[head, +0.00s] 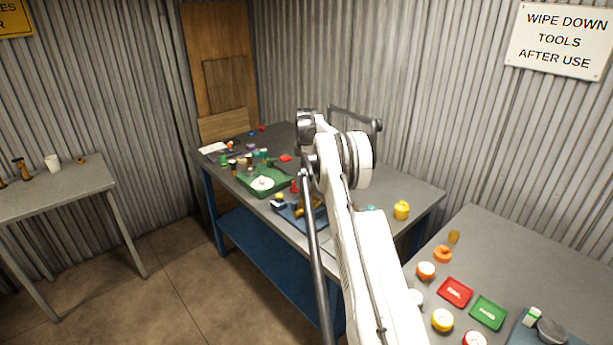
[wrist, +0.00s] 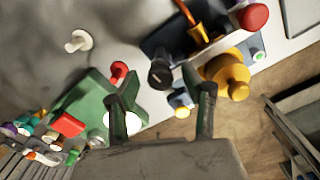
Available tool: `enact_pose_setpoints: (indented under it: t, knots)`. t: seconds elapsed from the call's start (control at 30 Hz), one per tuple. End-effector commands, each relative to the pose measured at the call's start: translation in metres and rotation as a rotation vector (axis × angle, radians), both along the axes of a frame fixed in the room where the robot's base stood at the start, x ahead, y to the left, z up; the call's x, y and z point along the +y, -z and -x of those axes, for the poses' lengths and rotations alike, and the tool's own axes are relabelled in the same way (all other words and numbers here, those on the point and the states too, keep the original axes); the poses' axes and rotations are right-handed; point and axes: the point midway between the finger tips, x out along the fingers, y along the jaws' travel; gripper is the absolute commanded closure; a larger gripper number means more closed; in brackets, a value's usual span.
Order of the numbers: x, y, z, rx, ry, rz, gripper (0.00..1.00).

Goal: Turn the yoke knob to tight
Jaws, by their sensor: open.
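In the wrist view a black knob (wrist: 160,74) with a pale mark on its face stands at the edge of a dark blue base; it looks like the yoke knob, though I cannot read a label. A brass-yellow body (wrist: 228,72) with an orange upright part is beside it. My gripper (wrist: 158,84) is open and empty, its two dark fingers apart with the black knob beyond and between their tips. I cannot tell the remaining distance. In the head view the blue tray (head: 287,212) with yellow parts shows on the middle bench, partly behind my arm; my gripper is hidden there.
A green tray (head: 254,187) with a white disc lies left of the blue tray. A red peg (wrist: 119,71) and a pale peg (wrist: 79,41) stand nearby. A yellow pot (head: 401,210) is at the bench's right. The right bench (head: 500,240) holds red and green trays.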

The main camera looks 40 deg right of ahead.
Motion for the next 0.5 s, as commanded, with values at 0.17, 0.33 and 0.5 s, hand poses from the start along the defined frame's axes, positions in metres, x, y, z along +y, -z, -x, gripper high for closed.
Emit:
enact_pose_setpoints:
  t: [0.17,0.33,0.5]
  knots:
    - [0.0,0.0,0.0,0.0,0.0,0.0,0.57]
    - [0.0,-0.0002,0.0,0.0,0.0,0.0,0.8]
    - [0.0,-0.0003,-0.0001,0.0,0.0,0.0,1.0]
